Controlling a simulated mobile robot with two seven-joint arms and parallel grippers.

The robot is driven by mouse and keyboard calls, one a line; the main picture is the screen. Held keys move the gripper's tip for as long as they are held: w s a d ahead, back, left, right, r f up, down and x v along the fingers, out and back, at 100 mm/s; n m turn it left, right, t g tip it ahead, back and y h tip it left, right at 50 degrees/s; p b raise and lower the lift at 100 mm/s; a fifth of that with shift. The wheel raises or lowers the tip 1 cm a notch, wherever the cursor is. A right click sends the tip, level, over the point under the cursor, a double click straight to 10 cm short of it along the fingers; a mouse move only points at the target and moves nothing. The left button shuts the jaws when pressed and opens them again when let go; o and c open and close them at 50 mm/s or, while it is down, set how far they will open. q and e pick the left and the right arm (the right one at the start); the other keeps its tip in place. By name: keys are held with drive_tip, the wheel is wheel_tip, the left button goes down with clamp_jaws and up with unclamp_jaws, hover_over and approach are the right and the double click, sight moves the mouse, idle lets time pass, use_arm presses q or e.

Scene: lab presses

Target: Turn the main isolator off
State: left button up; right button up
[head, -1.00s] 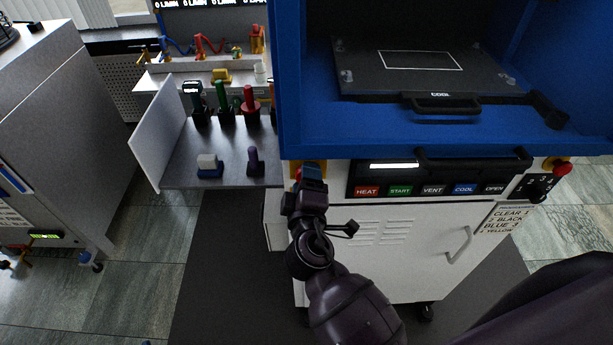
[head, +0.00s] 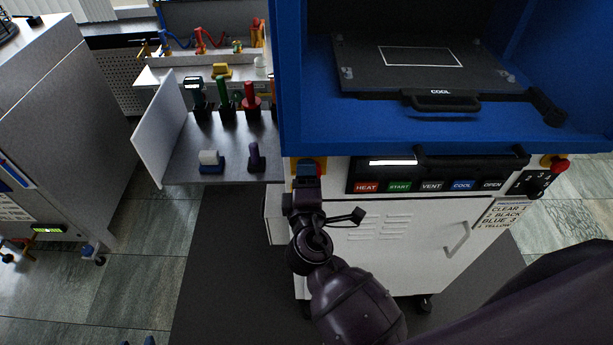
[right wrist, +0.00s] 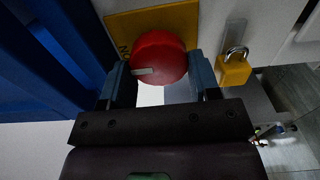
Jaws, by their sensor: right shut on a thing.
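The main isolator is a round red knob (right wrist: 158,58) on a yellow plate (right wrist: 120,25). A pale mark on the knob points to the left in the right wrist view. My right gripper (right wrist: 160,75) has one blue-tipped finger on each side of the knob and is shut on it. In the head view my right gripper (head: 308,170) hides the knob, and only edges of the yellow plate (head: 322,165) show on the white press front. My left gripper is not in view.
A yellow padlock (right wrist: 235,70) hangs on a metal hasp just right of the knob. The blue press frame (head: 440,130) overhangs above. Labelled buttons (head: 430,187) lie to the right. A shelf with stamps (head: 222,165) stands to the left.

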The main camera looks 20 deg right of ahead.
drive_tip(key=o, duration=0.9)
drive_tip(key=shift+b+v, duration=1.4)
drive_tip(key=shift+v, duration=4)
